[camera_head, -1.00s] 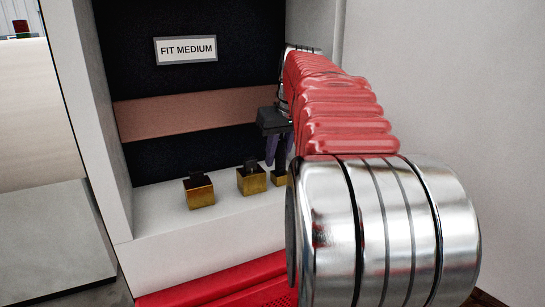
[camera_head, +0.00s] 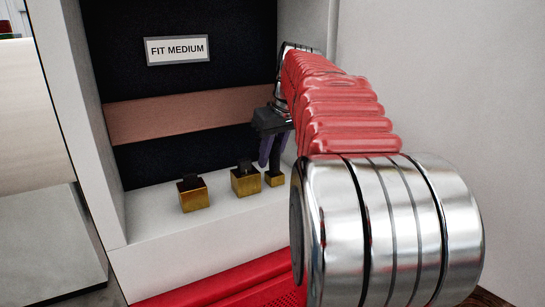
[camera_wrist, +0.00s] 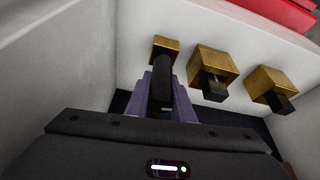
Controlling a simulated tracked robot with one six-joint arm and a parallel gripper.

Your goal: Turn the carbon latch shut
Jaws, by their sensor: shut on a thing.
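Three brass blocks with black tops stand in a row on a white ledge. My gripper (camera_head: 268,153) is at the right-hand block (camera_head: 275,179) in the head view, which shows at the left in the wrist view (camera_wrist: 164,47). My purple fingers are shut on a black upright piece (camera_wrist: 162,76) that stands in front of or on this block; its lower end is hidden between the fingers. The middle block (camera_head: 245,181) and the left block (camera_head: 193,195) are free of my gripper. No part is clearly marked as the carbon latch.
A sign reading FIT MEDIUM (camera_head: 177,49) hangs on the dark back panel (camera_head: 230,80), above a brown band (camera_head: 170,118). White side walls (camera_head: 93,110) close in the recess. A red edge (camera_head: 220,287) runs along the front below the ledge.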

